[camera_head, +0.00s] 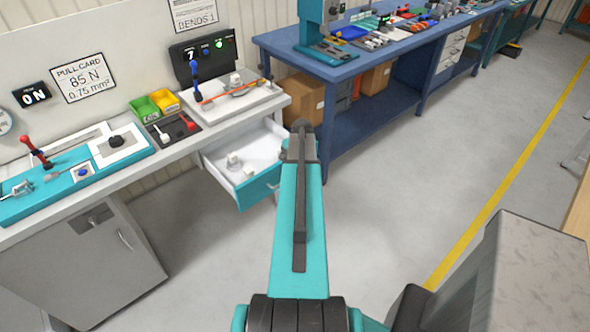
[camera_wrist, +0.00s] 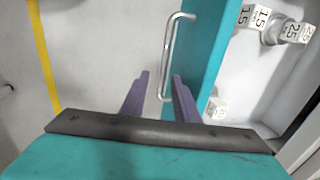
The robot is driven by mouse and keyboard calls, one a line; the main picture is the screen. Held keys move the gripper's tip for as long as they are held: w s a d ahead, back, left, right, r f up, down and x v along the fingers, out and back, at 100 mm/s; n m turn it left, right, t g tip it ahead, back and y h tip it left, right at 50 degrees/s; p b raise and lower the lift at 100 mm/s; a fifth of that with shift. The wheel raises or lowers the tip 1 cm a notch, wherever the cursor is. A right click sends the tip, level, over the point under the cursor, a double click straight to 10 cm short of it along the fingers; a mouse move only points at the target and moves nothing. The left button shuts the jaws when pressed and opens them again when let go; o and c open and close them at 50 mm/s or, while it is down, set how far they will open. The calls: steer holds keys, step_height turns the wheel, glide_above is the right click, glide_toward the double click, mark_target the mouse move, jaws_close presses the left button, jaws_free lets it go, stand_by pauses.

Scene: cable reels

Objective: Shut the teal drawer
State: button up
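The teal drawer (camera_head: 259,188) stands pulled out from under the white bench in the head view, with its white inside showing. In the wrist view its teal front (camera_wrist: 205,55) runs down the middle, with a silver bar handle (camera_wrist: 169,55) on its left face. My gripper (camera_wrist: 161,74) is open and empty. Its two purple-grey fingers lie on either side of the handle's lower part in the picture. I cannot tell whether the handle is actually between them in depth or touched. In the head view my arm hides the fingers and the handle.
White blocks marked 15 and 25 (camera_wrist: 291,31) lie in the drawer. The white bench (camera_head: 62,213) runs left, with a grey cabinet (camera_head: 92,265) below. A blue workbench (camera_head: 372,68) stands behind, boxes on its shelf. The floor right of my arm is clear up to a grey block.

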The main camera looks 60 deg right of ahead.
steer(key=shift+w+f, duration=0.1)
steer(key=shift+f, duration=0.2)
